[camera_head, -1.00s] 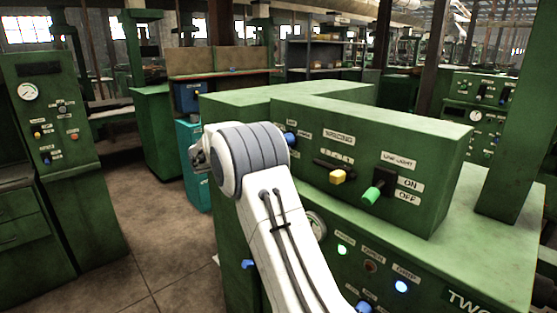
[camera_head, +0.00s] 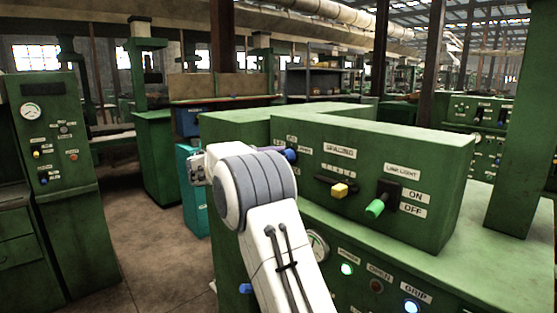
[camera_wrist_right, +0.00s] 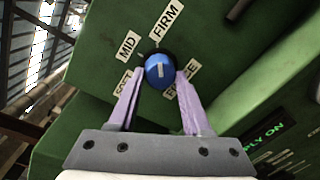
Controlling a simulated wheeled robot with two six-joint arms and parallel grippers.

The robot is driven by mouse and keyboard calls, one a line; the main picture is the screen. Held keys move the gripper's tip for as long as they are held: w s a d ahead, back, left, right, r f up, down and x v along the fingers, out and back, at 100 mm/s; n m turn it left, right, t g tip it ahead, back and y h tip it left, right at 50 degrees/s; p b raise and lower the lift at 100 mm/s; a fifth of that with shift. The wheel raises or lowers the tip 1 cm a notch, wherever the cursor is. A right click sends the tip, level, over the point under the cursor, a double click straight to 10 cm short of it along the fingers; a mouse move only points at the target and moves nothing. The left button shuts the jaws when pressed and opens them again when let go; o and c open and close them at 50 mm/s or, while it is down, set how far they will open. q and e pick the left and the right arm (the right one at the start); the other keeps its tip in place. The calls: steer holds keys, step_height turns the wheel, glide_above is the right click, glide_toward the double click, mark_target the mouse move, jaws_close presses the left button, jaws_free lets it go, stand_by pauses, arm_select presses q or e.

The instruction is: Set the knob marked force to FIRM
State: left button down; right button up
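The force knob (camera_wrist_right: 160,72) is blue with a short white line. It sits on a green panel among the labels MID (camera_wrist_right: 128,46), FIRM (camera_wrist_right: 166,20) and a partly hidden SOFT (camera_wrist_right: 122,82). A label under it is mostly covered by a finger. I cannot tell which label the line points to. My right gripper (camera_wrist_right: 160,90) is open, its two purple fingers on either side of the knob, with small gaps showing. In the head view the blue knob (camera_head: 290,155) shows beside a purple finger (camera_head: 271,149). My left gripper is not in view.
On the same green box are a yellow-handled spacing slider (camera_head: 340,190) and a green-tipped lamp switch (camera_head: 376,208). A gauge (camera_head: 317,246) and lit indicators (camera_head: 346,269) are on the lower face. Open floor (camera_head: 160,250) lies to the left.

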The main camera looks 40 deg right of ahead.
steer(key=o, duration=0.4)
steer(key=shift+a, duration=0.1)
steer(key=a+b, duration=0.2)
steer(key=a, duration=0.8)
steer(key=shift+s+a+r, duration=0.15)
steer(key=shift+r, duration=0.2)
steer(key=s+a+f+n+t+y, duration=0.2)
steer(key=s+a+f+y, duration=0.35)
steer(key=a+f, duration=0.45)
steer(key=s+a+f+g+y, duration=0.1)
steer(key=s+a+f+y, duration=0.3)
steer(key=s+a, duration=0.3)
steer(key=s+a+f+y, duration=0.4)
steer(key=s+a+f, duration=0.2)
steer(key=s, duration=0.7)
steer(key=s+a+f+m+g+y, duration=0.1)
steer(key=s+a+f+y, duration=0.3)
steer(key=s+a, duration=0.4)
steer(key=shift+s+a+f+g+y, duration=0.35)
steer(key=shift+s+f, duration=0.35)
steer(key=shift+s, duration=0.55)
